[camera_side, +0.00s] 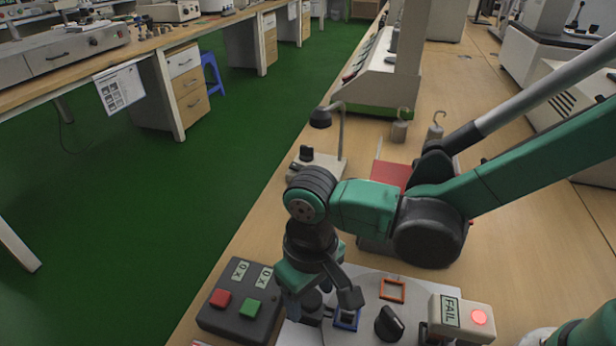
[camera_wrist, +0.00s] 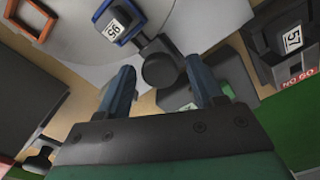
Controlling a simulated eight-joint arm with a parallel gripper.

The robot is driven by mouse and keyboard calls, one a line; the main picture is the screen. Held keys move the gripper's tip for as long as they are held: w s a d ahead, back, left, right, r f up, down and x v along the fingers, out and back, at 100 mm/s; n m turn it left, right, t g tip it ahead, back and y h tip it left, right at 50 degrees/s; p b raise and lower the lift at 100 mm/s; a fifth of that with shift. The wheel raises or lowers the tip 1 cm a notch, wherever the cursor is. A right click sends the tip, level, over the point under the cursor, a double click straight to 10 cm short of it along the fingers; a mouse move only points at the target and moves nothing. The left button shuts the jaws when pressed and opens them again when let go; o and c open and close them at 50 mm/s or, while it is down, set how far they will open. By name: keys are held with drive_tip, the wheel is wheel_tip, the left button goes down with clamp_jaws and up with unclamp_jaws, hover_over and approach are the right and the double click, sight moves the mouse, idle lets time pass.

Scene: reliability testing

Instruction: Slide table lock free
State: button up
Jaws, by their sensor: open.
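My gripper (camera_side: 319,300) points down over the grey plate (camera_side: 377,281) at the front of the bench, its fingers apart. In the wrist view my gripper (camera_wrist: 161,70) has a round black knob (camera_wrist: 163,69) between its two blue fingertips, with gaps on both sides. The blue frame (camera_side: 346,319) also shows in the side view, just right of the fingers. No part is labelled as the table lock, so I cannot tell whether this knob is it.
A control box (camera_side: 239,312) with red and green buttons stands left of the plate. An orange frame (camera_side: 393,290), a black dial (camera_side: 389,324) and a FAIL box (camera_side: 461,319) with a lit red lamp are to the right. Hooked weights (camera_side: 400,131) stand farther back.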

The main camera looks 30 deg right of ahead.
drive_tip(key=c, duration=0.7)
drive_tip(key=shift+w+a, duration=0.55)
drive_tip(key=shift+a, duration=0.05)
drive_tip(key=shift+w+a, duration=0.1)
drive_tip(key=o, duration=0.7)
wheel_tip(320, 180, up, 5)
drive_tip(key=shift+r, duration=0.1)
